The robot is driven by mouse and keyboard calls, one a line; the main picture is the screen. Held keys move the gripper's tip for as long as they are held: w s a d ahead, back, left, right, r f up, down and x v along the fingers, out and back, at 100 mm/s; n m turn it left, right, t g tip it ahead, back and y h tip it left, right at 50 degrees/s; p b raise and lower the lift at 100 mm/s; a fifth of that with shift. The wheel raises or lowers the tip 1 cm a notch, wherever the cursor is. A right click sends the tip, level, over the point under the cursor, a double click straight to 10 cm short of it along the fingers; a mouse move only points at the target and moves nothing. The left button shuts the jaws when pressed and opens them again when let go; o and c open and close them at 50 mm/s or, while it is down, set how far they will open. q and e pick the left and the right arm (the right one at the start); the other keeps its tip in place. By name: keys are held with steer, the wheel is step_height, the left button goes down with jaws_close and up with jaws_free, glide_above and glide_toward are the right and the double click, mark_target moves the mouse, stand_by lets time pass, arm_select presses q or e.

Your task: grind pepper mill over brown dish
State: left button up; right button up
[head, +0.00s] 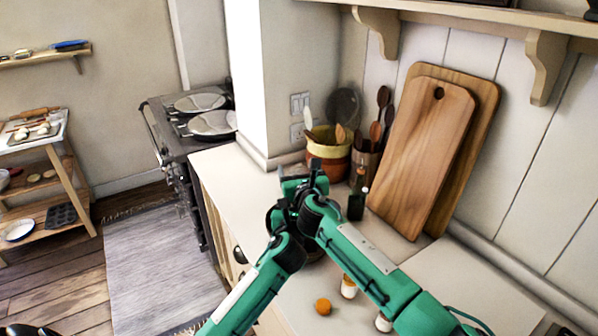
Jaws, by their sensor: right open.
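My two teal arms meet in the middle of the head view, above the counter. My right gripper (304,181) is open, at the far end of the arms, in front of the utensil pots. My left gripper overlaps it, and its jaws cannot be made out. A dark brown rim, perhaps the brown dish (314,256), shows just behind the arms and is mostly hidden. No pepper mill can be told for sure. A small dark bottle (356,206) stands right of the right gripper, apart from it.
A yellow and terracotta pot (328,156) with utensils stands at the back. Wooden cutting boards (422,155) lean on the wall. A small jar (348,287) and an orange item (323,306) are near the front. The left counter strip (222,176) is clear.

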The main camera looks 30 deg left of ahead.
step_height(320, 180, up, 10)
steer(key=shift+f, duration=0.15)
stand_by(1.1)
